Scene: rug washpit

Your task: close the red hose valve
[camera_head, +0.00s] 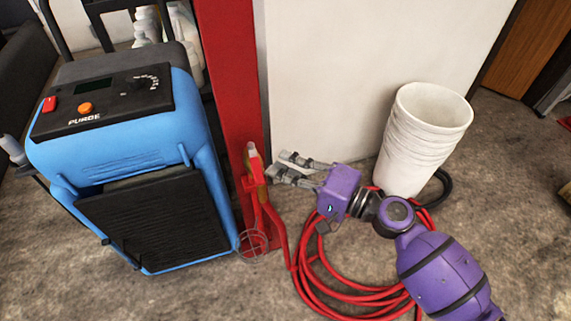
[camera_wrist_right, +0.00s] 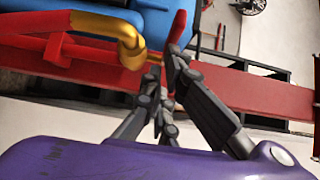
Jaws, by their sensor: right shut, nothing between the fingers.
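The red hose valve (camera_head: 254,172) is on the red post, low down beside the blue machine. In the right wrist view a red lever (camera_wrist_right: 178,27) stands by the fingertips, with a brass-coloured elbow pipe (camera_wrist_right: 125,35) and red pipe to its left. My right gripper (camera_head: 276,166) is just right of the valve, its fingers pointing left at it. It is shut with nothing held. In the right wrist view its fingertips (camera_wrist_right: 164,62) are close to the lever; I cannot tell whether they touch it. My left gripper is not in view.
A blue machine (camera_head: 130,125) stands close left of the red post (camera_head: 232,75). A coiled red hose (camera_head: 335,285) lies on the floor below my right arm. A stack of white buckets (camera_head: 420,135) stands against the white wall (camera_head: 340,60). Floor at the lower left is clear.

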